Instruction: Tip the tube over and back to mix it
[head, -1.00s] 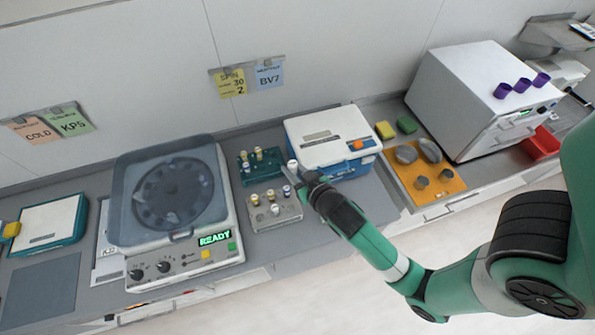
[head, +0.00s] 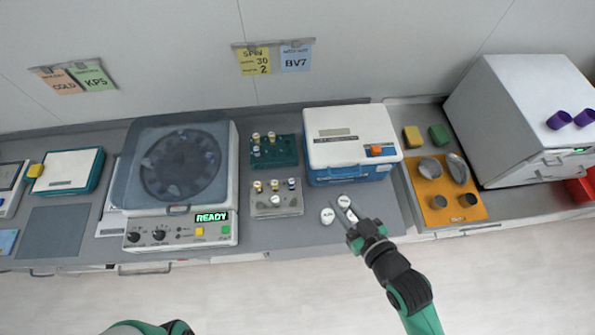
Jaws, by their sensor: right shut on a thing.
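My right gripper (head: 343,210) is over the bench, right of the grey rack and in front of the blue-and-white box. It is shut on a tube, of which little shows; a small white round top (head: 344,201) shows at the fingertips, and I cannot tell for sure whether it belongs to the tube. The tube's tilt cannot be made out. The grey rack (head: 290,209) holds several capped tubes upright. The teal rack (head: 286,158) behind it also holds a few capped tubes. My left gripper is out of view.
A white round piece with dark lettering (head: 327,216) lies left of the fingertips. The blue-and-white box (head: 345,175) stands close behind. A centrifuge reading READY (head: 212,217) is at left. An orange mat (head: 433,213) with bowls and cups lies at right.

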